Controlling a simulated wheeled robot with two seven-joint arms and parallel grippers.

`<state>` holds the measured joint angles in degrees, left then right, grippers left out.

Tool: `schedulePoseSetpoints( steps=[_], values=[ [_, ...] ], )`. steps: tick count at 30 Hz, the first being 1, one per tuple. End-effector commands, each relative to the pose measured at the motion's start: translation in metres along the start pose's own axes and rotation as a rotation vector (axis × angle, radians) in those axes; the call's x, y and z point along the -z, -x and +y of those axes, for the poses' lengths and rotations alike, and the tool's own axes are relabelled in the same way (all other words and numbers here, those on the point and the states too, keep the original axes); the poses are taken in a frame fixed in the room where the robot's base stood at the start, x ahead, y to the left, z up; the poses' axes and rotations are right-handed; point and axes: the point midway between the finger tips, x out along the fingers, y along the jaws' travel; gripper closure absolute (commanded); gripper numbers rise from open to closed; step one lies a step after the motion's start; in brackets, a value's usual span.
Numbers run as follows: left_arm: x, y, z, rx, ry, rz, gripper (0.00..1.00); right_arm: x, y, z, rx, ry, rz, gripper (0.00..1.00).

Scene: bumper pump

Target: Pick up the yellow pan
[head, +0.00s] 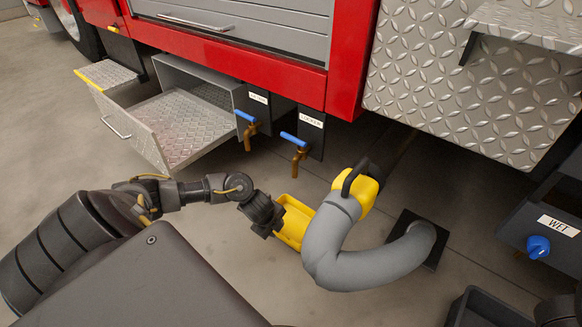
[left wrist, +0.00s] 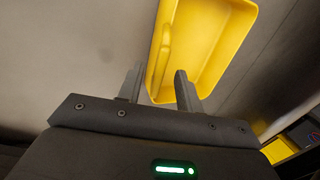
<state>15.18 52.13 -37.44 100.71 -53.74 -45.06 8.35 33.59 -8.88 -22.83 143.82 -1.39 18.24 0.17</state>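The yellow pan (head: 296,222) lies on the floor in the head view, partly hidden by the grey hose and my left gripper. My left gripper (head: 275,222) is at the pan's left side. In the left wrist view the pan (left wrist: 215,45) is a shallow tray with a raised rim. My left gripper (left wrist: 159,90) is open there, its fingers apart. The left finger is outside the pan's left edge and the right finger overlaps the pan's near end. I cannot tell whether either finger touches it. My right gripper cannot be made out.
A thick grey hose (head: 341,255) with a yellow, black-handled end (head: 358,188) arches close to the pan's right. Two blue-handled valves (head: 294,139) hang under the red truck (head: 340,70). An open metal drawer (head: 180,128) juts out at left. Floor in front is mostly clear.

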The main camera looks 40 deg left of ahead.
Motion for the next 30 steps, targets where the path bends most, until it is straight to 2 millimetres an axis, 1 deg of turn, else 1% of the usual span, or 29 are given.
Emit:
schedulePoseSetpoints(
  steps=[1, 3, 4, 6, 10, 13, 19, 27, 30],
  values=[
    [-0.001, -0.009, 0.002, 0.0, 0.0, 0.0, 0.65, 0.003, 0.005, -0.001, -0.003, -0.001, 0.005, 1.0],
    [-0.002, -0.018, 0.003, 0.0, 0.001, 0.0, 0.65, 0.006, 0.006, -0.002, -0.01, -0.004, 0.018, 1.0],
    [-0.002, -0.022, 0.004, 0.0, 0.001, 0.0, 0.65, 0.007, 0.009, -0.002, -0.012, -0.004, 0.019, 1.0],
    [-0.004, -0.031, 0.004, 0.001, 0.001, 0.0, 0.65, 0.01, 0.021, -0.002, -0.015, -0.002, 0.017, 1.0],
    [-0.004, -0.046, 0.004, 0.002, 0.002, 0.0, 0.65, 0.014, 0.035, -0.002, -0.021, 0.0, 0.017, 1.0],
    [-0.004, -0.05, 0.003, 0.001, 0.001, 0.0, 0.65, 0.015, 0.037, -0.002, -0.024, 0.0, 0.018, 1.0],
    [-0.004, -0.048, 0.002, 0.001, 0.0, 0.0, 0.65, 0.015, 0.035, -0.001, -0.024, 0.0, 0.018, 1.0],
    [-0.004, -0.048, 0.002, 0.001, 0.0, -0.001, 1.0, 0.015, 0.035, -0.001, -0.024, 0.0, 0.019, 1.0],
    [-0.004, -0.048, 0.003, 0.0, 0.0, -0.001, 1.0, 0.015, 0.035, -0.002, -0.024, 0.0, 0.018, 1.0]
  ],
)
